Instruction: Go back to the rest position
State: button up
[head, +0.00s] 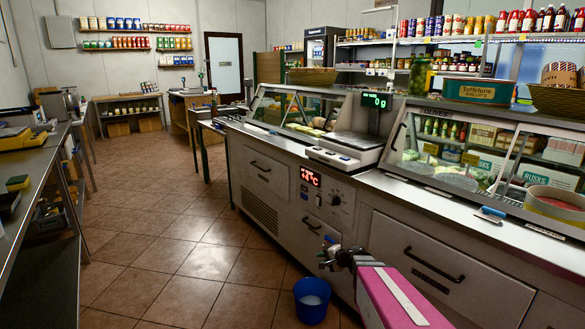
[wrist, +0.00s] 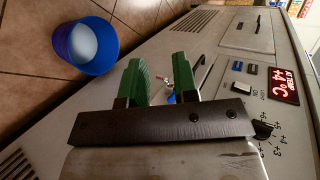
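My gripper (head: 327,254) is at the end of my pink arm, low in front of the counter (head: 262,190), near its drawers and control panel. In the wrist view my gripper (wrist: 160,82) shows two green fingers standing apart, with a clear gap.
A blue bucket (head: 312,301) stands on the floor just below my gripper; it also shows in the wrist view (wrist: 86,46). The counter carries a scale (head: 352,148) and glass cases. A steel bench (head: 35,185) lines the left. The tiled aisle (head: 170,230) between is clear.

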jog(key=s+d+r+n+g+h, duration=0.1)
jog(key=s+d+n+g+h, duration=0.2)
jog(key=s, duration=0.5)
jog(key=s+d+r+n+g+h, duration=0.1)
jog(key=s+d+n+g+h, duration=0.1)
jog(key=s+n+g+h, duration=0.3)
jog(key=s+n+h, duration=0.1)
jog(key=s, duration=0.3)
jog(key=shift+s+d+r, duration=0.15)
jog(key=shift+d+r, duration=0.15)
jog(key=shift+d, duration=0.1)
